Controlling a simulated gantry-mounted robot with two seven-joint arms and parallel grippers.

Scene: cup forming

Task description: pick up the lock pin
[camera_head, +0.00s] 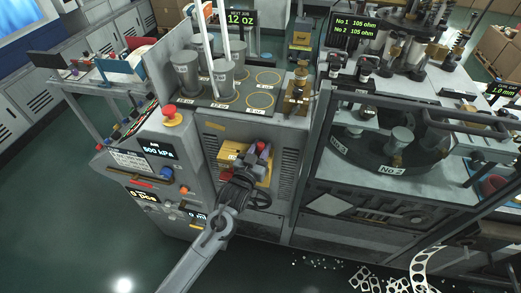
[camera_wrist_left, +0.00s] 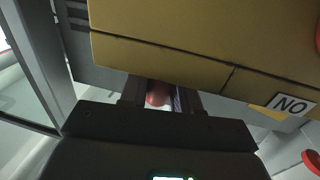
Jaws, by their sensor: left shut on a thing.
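My left gripper (camera_head: 252,158) reaches in from below, in front of the yellow block (camera_head: 232,148) on the front of the grey cabinet. In the left wrist view, a rounded red knob (camera_wrist_left: 156,98) sits between the two dark fingers, and I take it as the head of the lock pin. The left gripper (camera_wrist_left: 163,100) is shut on it, just under the edge of the yellow block (camera_wrist_left: 180,50). A red end also shows by the fingertips in the head view (camera_head: 261,146). The pin's shaft cannot be made out. My right gripper is not in view.
A red button (camera_head: 171,111) stands out on the cabinet's left side. Several grey cups (camera_head: 186,77) stand on the cabinet top.

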